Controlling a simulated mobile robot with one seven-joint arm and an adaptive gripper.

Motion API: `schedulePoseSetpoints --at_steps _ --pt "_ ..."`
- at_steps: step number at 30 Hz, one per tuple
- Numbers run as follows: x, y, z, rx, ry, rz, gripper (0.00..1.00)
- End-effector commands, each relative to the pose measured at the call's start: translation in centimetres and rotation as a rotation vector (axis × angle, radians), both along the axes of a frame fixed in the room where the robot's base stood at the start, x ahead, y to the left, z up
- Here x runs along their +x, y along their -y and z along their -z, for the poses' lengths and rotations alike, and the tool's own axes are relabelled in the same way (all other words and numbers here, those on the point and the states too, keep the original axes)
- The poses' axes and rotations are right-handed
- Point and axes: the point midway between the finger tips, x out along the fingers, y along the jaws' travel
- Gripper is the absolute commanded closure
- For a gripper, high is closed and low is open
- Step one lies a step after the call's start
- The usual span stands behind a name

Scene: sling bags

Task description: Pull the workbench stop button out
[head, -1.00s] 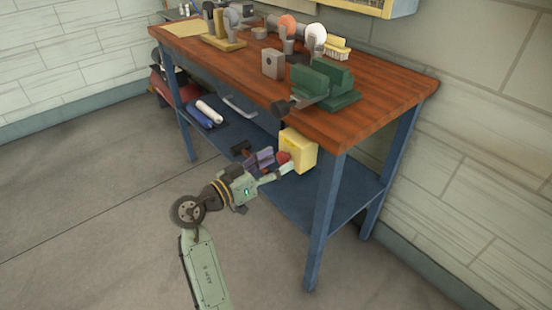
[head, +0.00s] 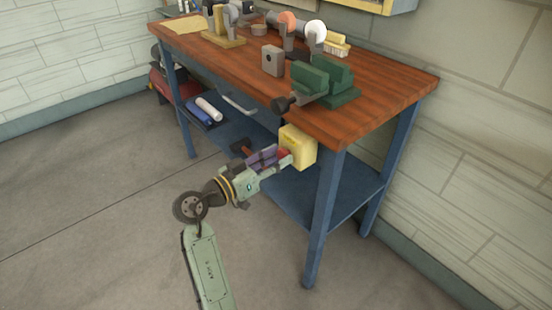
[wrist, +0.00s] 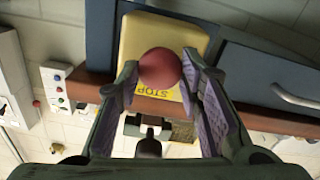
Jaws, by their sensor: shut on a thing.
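The stop button is a red round knob (wrist: 160,69) on a yellow box (wrist: 140,33) marked STOP. The same yellow box (head: 299,146) is fixed under the front edge of the workbench (head: 395,84), near its right front leg. My gripper (head: 282,157) is at the front of the box. In the wrist view my gripper (wrist: 160,76) has a finger on each side of the red knob, shut on it. In the head view the fingers mostly hide the knob.
A green vise (head: 325,82) stands on the bench above the box, its dark handle end overhanging the front edge. A blue lower shelf (head: 285,200) and blue legs lie beneath. A drawer handle (head: 239,104) is left of the box. Floor in front is clear.

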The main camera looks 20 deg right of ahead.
Motion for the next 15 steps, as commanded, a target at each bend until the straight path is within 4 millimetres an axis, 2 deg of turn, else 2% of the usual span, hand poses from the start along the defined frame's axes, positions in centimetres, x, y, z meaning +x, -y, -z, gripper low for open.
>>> schedulePoseSetpoints --at_steps 6,15 --pt "0.0 0.0 0.0 0.0 0.0 0.0 1.0" --pt "-0.02 -0.09 0.07 0.0 0.0 0.0 1.0"
